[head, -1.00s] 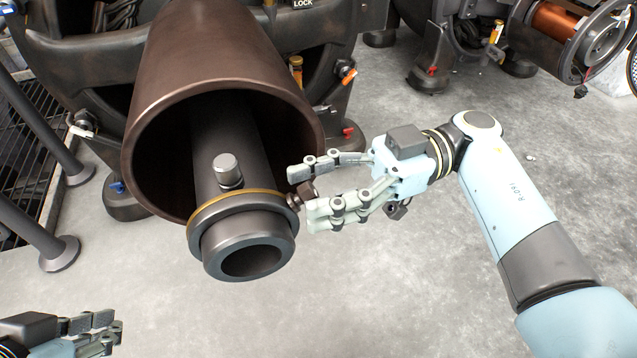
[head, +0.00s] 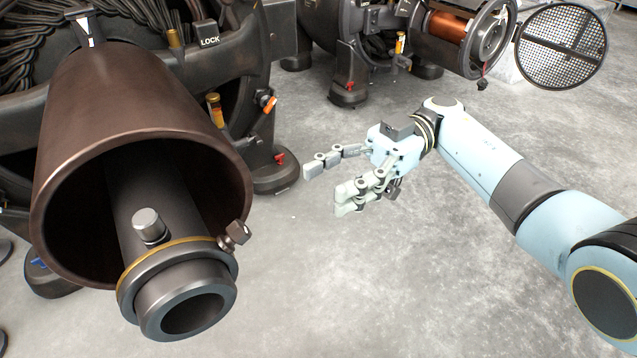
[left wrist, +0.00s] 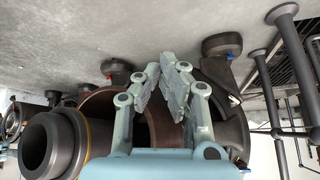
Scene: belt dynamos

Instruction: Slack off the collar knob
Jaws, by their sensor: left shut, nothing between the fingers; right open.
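The dark collar (head: 190,259) with a thin gold ring sits around the tube that sticks out of a large brown bell. A brown faceted knob (head: 234,236) stands out from the collar's right side. A grey round stud (head: 149,224) stands on the tube behind the collar. My right gripper (head: 325,188) is open and empty, to the right of the brown knob and clear of it. My left gripper (left wrist: 165,72) is shut and empty in the left wrist view, in front of the bell; it is outside the head view. The collar (left wrist: 76,143) also shows there, left of the fingers.
The brown bell (head: 130,100) fills the left of the head view. A dark machine frame with a LOCK label (head: 208,40) stands behind it. Another machine with a copper coil (head: 449,26) and a round mesh disc (head: 561,45) are at the back right. The grey floor between is clear.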

